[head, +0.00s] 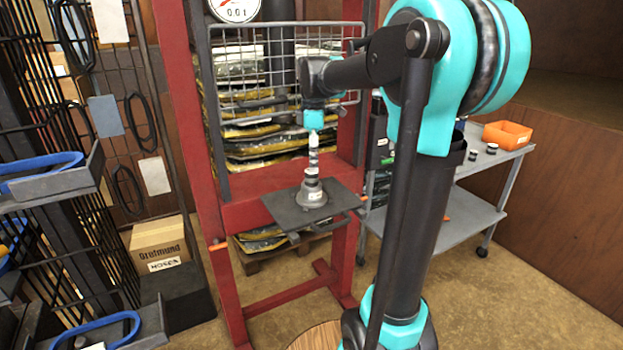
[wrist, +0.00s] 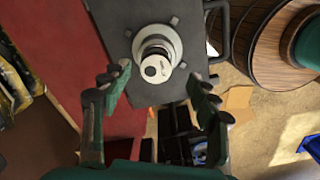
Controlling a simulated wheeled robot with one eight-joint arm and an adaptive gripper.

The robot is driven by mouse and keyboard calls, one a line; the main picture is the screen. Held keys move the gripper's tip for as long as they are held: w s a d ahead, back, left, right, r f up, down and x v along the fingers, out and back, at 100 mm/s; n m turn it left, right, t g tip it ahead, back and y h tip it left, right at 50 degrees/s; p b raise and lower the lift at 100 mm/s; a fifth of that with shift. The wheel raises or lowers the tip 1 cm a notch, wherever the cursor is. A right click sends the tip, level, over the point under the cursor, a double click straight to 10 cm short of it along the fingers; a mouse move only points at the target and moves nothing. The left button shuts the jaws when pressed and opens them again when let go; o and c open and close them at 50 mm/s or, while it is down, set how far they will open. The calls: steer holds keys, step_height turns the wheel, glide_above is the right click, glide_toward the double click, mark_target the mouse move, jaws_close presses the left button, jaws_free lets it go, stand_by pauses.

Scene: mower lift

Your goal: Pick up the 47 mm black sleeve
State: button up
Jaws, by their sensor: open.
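My gripper (wrist: 160,92) is open, with a dark green finger on each side in the wrist view and nothing held between them. A stepped stack with pale and black bands (wrist: 157,54) stands on the press plate, just beyond the fingertips. In the head view this stack (head: 313,188) stands upright below my arm's end. Small black sleeves (head: 491,148) stand on the grey cart at the right. I cannot read sizes, so I cannot tell which is the 47 mm sleeve. My fingers are unclear in the head view.
An orange bin (head: 507,134) sits on the cart (head: 508,157). A rack and a cardboard box (head: 160,245) stand left.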

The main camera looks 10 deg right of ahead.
mark_target(312, 178)
steer(key=shift+w+a+f, duration=0.1)
steer(key=shift+w+f, duration=0.05)
steer(key=shift+f, duration=1.15)
steer(key=shift+w+a+f, duration=0.1)
steer(key=shift+f, duration=1.2)
jaws_close()
